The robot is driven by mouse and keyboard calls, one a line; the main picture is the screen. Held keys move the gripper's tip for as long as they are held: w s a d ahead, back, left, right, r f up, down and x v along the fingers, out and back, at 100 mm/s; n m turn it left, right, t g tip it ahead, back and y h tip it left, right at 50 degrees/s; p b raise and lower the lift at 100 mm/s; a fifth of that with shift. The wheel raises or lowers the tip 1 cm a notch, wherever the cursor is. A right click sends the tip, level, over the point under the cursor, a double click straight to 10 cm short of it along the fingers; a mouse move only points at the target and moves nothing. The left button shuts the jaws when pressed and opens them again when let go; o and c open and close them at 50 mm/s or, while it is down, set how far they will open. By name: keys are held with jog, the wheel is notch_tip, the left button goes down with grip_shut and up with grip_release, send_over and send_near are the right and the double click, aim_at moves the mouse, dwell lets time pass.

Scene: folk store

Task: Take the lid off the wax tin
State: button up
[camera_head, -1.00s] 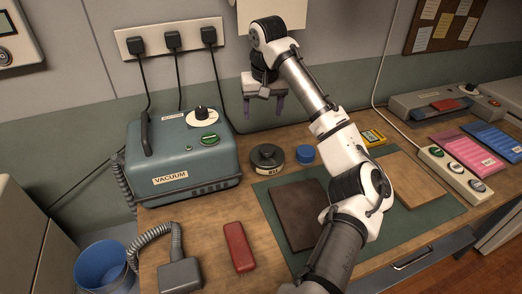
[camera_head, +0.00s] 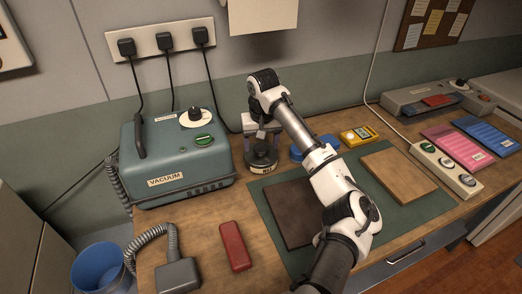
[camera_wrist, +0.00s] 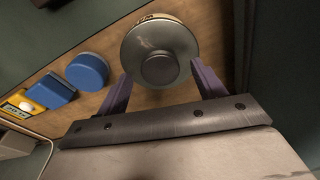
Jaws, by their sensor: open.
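The wax tin (camera_head: 263,169) is a low, dark round tin with a pale label, standing on the bench right of the vacuum box. In the wrist view its grey round lid (camera_wrist: 180,45) is seated on top, with a round knob in the middle, and the tin's rim (camera_wrist: 150,18) shows beyond it. My gripper (camera_head: 262,149) is above the tin, pointing down. In the wrist view the purple fingers of my gripper (camera_wrist: 161,72) are open, one on each side of the lid's near part. I cannot tell whether they touch it.
The teal vacuum box (camera_head: 180,155) stands close on the left. A blue round object (camera_head: 301,147) and a yellow device (camera_head: 358,134) are to the right. A dark board (camera_head: 290,212) lies on the green mat in front, and a red block (camera_head: 235,246) lies front left.

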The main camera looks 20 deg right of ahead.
aim_at(261, 148)
jog(key=shift+w+f, duration=0.15)
jog(key=shift+f, duration=0.6)
jog(key=c, duration=1)
jog(key=shift+c, duration=0.2)
jog(key=shift+r, duration=0.15)
notch_tip(261, 148, up, 20)
jog(key=b, duration=0.1)
